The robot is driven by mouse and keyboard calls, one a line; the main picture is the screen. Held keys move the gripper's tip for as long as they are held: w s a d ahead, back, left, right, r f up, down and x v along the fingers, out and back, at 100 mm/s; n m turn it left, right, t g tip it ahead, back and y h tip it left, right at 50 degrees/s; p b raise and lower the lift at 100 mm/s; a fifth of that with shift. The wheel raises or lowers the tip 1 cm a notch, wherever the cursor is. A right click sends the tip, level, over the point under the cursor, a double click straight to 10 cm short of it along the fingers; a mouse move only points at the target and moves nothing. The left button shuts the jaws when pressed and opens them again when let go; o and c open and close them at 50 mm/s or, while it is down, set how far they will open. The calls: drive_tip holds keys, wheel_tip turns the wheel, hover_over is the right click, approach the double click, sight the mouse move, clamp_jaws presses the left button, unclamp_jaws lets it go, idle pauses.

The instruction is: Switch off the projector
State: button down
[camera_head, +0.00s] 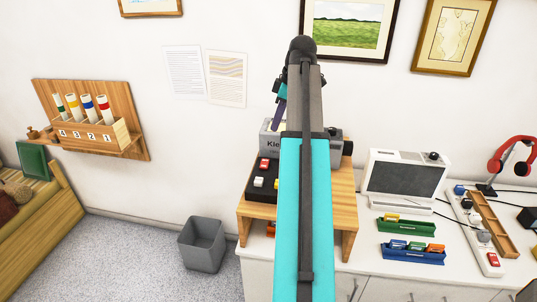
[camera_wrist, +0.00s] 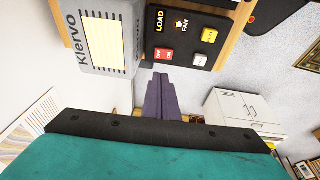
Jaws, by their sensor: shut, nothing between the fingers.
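A grey box marked "Klervo" (camera_head: 270,143), which looks like the projector, stands on a wooden riser, partly hidden behind my arm. It also shows in the wrist view (camera_wrist: 85,45). A black control panel (camera_head: 255,194) is in front of it. In the wrist view the panel (camera_wrist: 190,22) bears "LOAD" and "FAN" lettering, a small light, a red-and-white switch (camera_wrist: 163,54), a yellow button (camera_wrist: 209,35) and a white button (camera_wrist: 200,60). My gripper (camera_wrist: 160,76) is shut and empty, its purple fingers beside the panel's edge near the red-and-white switch. Contact cannot be told.
The wooden riser (camera_head: 345,205) stands on a white cabinet. To its right are a small white-framed screen device (camera_head: 405,178), green and blue trays (camera_head: 410,254), a power strip (camera_head: 487,258) and red headphones (camera_head: 512,152). A grey bin (camera_head: 202,245) stands on the floor.

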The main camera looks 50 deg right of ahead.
drive_tip(key=shift+f, duration=0.1)
drive_tip(key=p, duration=0.3)
hover_over(266, 161)
drive_tip(key=s, duration=0.1)
drive_tip(key=shift+s+f, duration=0.15)
drive_tip(key=shift+f, duration=4.5)
drive_tip(key=shift+w+d+f+p, duration=0.1)
drive_tip(key=shift+f+p, duration=0.35)
drive_tip(key=shift+f, duration=0.55)
drive_tip(key=shift+w+d+f+p, duration=0.1)
drive_tip(key=shift+f+p, duration=0.3)
drive_tip(key=shift+f, duration=0.6)
